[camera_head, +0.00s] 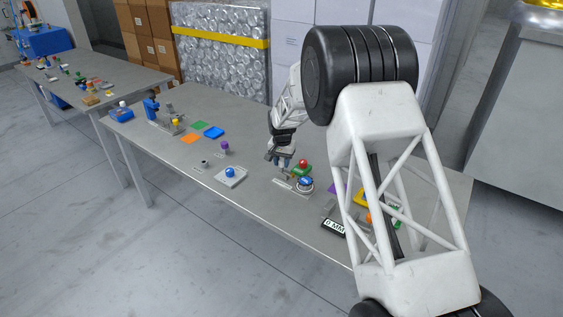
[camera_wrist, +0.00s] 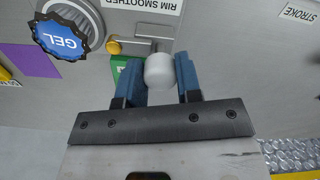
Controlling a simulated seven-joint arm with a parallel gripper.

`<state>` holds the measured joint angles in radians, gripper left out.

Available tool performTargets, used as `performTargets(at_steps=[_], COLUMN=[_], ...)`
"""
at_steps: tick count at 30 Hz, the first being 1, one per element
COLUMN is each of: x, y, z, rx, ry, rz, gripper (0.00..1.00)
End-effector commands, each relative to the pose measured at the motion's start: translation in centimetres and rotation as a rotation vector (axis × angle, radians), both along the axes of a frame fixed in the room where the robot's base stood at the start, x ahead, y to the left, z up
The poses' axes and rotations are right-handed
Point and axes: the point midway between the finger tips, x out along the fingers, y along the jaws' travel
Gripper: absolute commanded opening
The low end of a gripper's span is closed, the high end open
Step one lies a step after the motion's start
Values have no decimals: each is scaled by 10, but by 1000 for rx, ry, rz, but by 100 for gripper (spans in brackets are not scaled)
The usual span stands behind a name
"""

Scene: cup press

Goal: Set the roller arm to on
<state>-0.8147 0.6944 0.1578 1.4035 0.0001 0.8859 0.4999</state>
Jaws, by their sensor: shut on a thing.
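In the head view my gripper (camera_head: 284,165) is low over the table, next to the small station; the roller itself is too small to make out there. The wrist view shows no readable on or off mark.
A blue "GEL" cap (camera_wrist: 60,37) sits close beside the arm's pivot. A red ball (camera_head: 303,163) on a green block stands right of my gripper. A plate with a blue ball (camera_head: 230,172) is to the left. The tabletop between is bare.

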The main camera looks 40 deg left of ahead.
Motion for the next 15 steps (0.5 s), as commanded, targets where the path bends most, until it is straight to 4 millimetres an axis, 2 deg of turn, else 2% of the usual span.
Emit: performTargets(at_steps=[9, 15], x=[0, 0], y=[-24, -27], z=[1, 1], rx=[0, -1], ry=[-1, 0], rz=[0, 0], gripper=[0, 0])
